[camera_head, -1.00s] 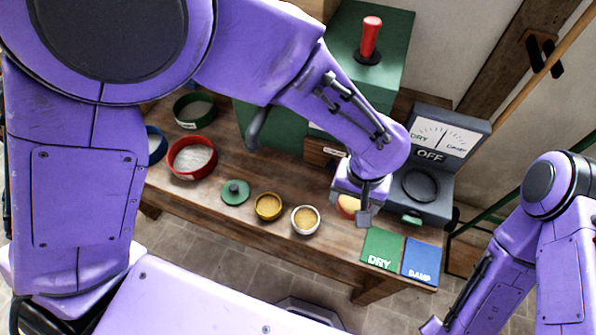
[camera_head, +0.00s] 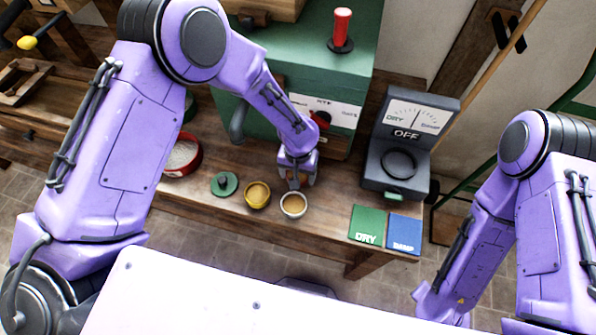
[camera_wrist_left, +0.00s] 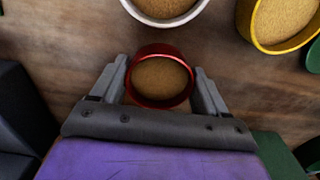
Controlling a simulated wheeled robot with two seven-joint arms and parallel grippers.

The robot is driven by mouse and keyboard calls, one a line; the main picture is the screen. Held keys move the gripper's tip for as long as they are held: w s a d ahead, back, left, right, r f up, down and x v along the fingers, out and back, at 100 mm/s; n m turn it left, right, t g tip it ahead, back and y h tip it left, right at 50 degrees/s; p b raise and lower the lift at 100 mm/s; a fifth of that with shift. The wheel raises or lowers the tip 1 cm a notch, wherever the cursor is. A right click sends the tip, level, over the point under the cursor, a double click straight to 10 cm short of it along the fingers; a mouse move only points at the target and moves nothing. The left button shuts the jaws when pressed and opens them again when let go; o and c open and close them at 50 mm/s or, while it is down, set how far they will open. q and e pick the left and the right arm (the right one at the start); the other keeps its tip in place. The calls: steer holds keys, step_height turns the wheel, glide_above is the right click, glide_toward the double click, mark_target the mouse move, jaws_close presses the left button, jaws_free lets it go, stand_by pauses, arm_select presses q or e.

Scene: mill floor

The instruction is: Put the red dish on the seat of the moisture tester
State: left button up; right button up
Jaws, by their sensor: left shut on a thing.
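The small red dish (camera_wrist_left: 160,78) holds tan grain and sits between the two fingers of my left gripper (camera_wrist_left: 160,88) in the left wrist view. The fingers are shut on it from both sides. In the head view my left gripper (camera_head: 296,181) points down behind the white dish and hides the red dish. I cannot tell whether the dish touches the table. The moisture tester (camera_head: 412,128) is dark grey, with a DRY/DAMP dial and the word OFF. Its round seat (camera_head: 398,163) is bare, to the right of my left gripper. My right gripper is out of sight.
A white dish (camera_head: 293,205) and a yellow dish (camera_head: 257,194) of grain stand in front of and left of the gripper. A green lid (camera_head: 224,184) and a larger red bowl (camera_head: 182,157) lie farther left. Green (camera_head: 366,225) and blue (camera_head: 404,233) cards lie before the tester.

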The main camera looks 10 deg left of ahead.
arm_select(q)
steer(key=shift+w+f, duration=0.1)
steer(key=shift+f, duration=0.15)
steer(key=o, duration=1.1)
